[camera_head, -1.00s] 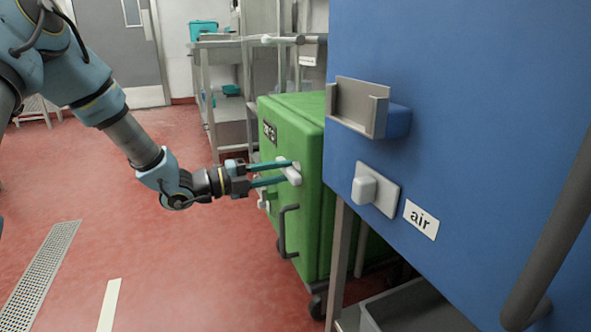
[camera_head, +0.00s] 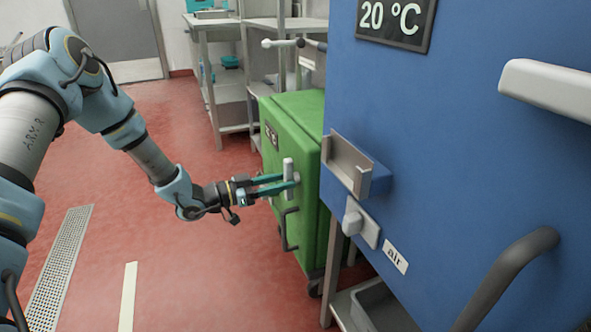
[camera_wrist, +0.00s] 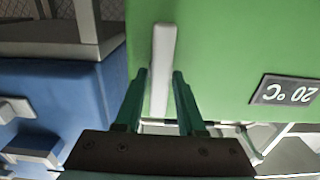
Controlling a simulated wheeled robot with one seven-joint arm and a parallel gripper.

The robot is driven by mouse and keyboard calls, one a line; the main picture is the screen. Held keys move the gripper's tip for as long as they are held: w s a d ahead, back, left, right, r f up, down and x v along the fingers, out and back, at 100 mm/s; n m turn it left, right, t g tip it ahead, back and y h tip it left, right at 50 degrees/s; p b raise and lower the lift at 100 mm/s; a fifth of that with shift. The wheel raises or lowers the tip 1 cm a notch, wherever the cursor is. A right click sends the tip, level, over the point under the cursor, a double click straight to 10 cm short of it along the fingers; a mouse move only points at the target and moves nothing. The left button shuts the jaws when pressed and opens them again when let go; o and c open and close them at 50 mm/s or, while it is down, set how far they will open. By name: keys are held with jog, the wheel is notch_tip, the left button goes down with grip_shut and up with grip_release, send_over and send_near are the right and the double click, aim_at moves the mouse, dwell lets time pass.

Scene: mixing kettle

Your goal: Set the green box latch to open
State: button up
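The green box (camera_head: 303,225) stands on the floor beside the blue cabinet, in the middle of the head view. Its light grey latch handle (camera_head: 288,167) points upright on the front face. In the wrist view the latch (camera_wrist: 162,60) is a long pale bar on the green face (camera_wrist: 225,40). My gripper (camera_head: 292,181) is at the latch, with its teal fingers on either side of it. In the wrist view my gripper (camera_wrist: 160,74) has its fingertips apart. The right fingertip is very near or touching the bar, and a small gap shows on the left.
The blue cabinet (camera_head: 440,150) fills the right, with a grey holder (camera_head: 347,165), a knob (camera_head: 353,218) and a dark handle (camera_head: 510,265) jutting out. A dark handle (camera_head: 287,230) sticks out below the latch. A metal shelf (camera_head: 228,95) stands behind. The red floor (camera_head: 190,280) at left is clear.

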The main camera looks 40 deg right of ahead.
jog(key=o, duration=0.4)
jog(key=shift+c, duration=0.2)
jog(key=v, duration=0.7)
jog(key=shift+p, duration=0.4)
jog(key=shift+w, duration=0.1)
